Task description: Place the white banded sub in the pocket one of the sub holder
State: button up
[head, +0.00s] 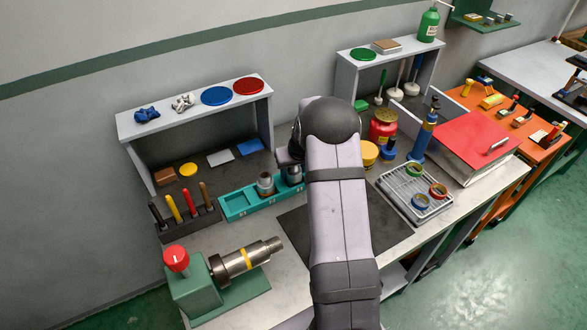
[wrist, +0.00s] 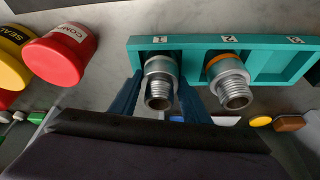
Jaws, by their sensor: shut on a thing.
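The white banded sub (wrist: 160,68) is a metallic threaded piece with a pale band. In the wrist view it stands between the two dark blue fingers of my gripper (wrist: 160,82), which is shut on it. It lines up with pocket one of the teal sub holder (wrist: 280,67); I cannot tell whether it rests on the pocket floor. An orange banded sub (wrist: 228,80) stands in pocket two beside it, and pocket three looks empty. In the head view the holder (head: 236,205) lies on the bench, with my gripper (head: 291,164) over its right end, partly hidden by my arm.
A green vise (head: 196,290) with a red knob holds a yellow-banded pipe (head: 240,260) at front left. A rack of handled tools (head: 186,225) stands left of the holder. A grey shelf (head: 195,107) rises behind it. A wire tray with rings (head: 416,192) lies right.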

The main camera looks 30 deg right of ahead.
jog(key=shift+f, duration=0.1)
jog(key=o, duration=1.4)
jog(key=shift+c, duration=0.2)
jog(key=shift+r, duration=0.2)
jog(key=b+v, duration=0.3)
jog(key=v, duration=0.8)
jog(key=shift+s+r, duration=0.15)
jog(key=shift+r, duration=0.25)
